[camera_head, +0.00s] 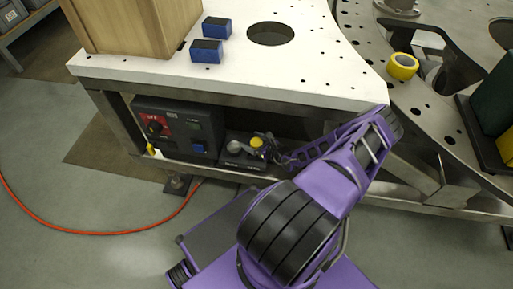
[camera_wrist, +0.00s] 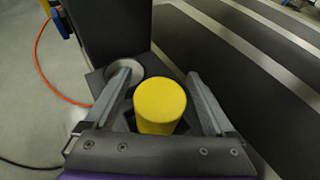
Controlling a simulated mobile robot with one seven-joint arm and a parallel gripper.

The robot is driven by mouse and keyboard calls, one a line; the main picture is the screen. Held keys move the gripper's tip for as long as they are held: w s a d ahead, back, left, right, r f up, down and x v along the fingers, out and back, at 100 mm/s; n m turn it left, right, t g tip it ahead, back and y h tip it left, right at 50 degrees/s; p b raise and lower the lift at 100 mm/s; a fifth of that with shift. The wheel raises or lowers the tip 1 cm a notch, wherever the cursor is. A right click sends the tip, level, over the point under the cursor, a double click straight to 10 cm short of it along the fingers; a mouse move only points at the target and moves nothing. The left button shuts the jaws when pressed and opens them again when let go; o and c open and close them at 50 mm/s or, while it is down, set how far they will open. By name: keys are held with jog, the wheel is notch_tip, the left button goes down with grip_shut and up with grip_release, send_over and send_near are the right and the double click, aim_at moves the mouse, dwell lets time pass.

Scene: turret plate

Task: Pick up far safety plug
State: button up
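A yellow cylindrical plug (camera_wrist: 160,103) stands in a dark square recess, between the two fingers of my gripper (camera_wrist: 162,72) in the wrist view. My gripper is open, with a visible gap between the plug and each finger. In the head view the yellow plug (camera_head: 257,142) is on a small dark box (camera_head: 243,163) under the white table. A grey round fitting (camera_head: 234,147) is to its left; in the wrist view this round fitting (camera_wrist: 124,67) is partly hidden by the left finger. My gripper (camera_head: 276,157) is beside the plug's right side in the head view, small and dark.
A dark control panel (camera_head: 180,128) with a red switch plate stands left of the box. The white tabletop (camera_head: 320,60) overhangs it, carrying two blue blocks (camera_head: 207,51) and a wooden box (camera_head: 135,25). Yellow tape (camera_head: 402,66) lies at right. An orange hose (camera_head: 90,232) crosses the floor.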

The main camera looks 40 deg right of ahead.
grip_shut()
dwell(0.3)
